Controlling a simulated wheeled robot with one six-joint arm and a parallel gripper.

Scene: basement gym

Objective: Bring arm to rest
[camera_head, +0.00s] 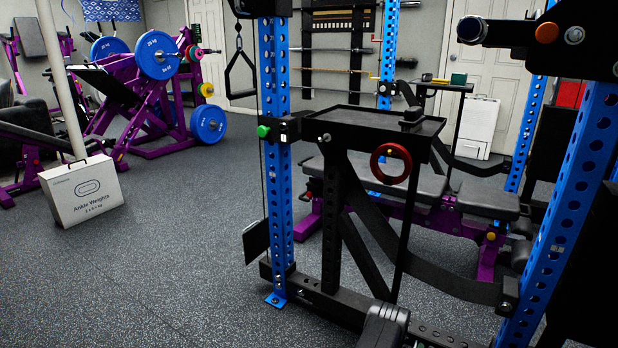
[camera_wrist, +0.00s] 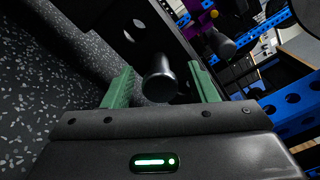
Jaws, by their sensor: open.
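My gripper (camera_wrist: 161,76) shows in the wrist view with its two green fingers spread apart. A black peg with a rounded end (camera_wrist: 160,80) lies between the fingers in the picture. I cannot tell how deep it sits between them, but the fingers are not closed on it. Speckled dark floor (camera_wrist: 45,100) fills the left of the wrist view, so the wrist is turned at a slant close to the rack. I cannot make out the gripper's fingers in the head view.
A blue-and-black rack (camera_head: 275,180) with a small black tray (camera_head: 370,122) and a red ring (camera_head: 391,164) stands ahead. A bench (camera_head: 410,185) is behind it. An ankle-weights box (camera_head: 82,190) stands at left. Floor (camera_head: 170,270) at front left is clear.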

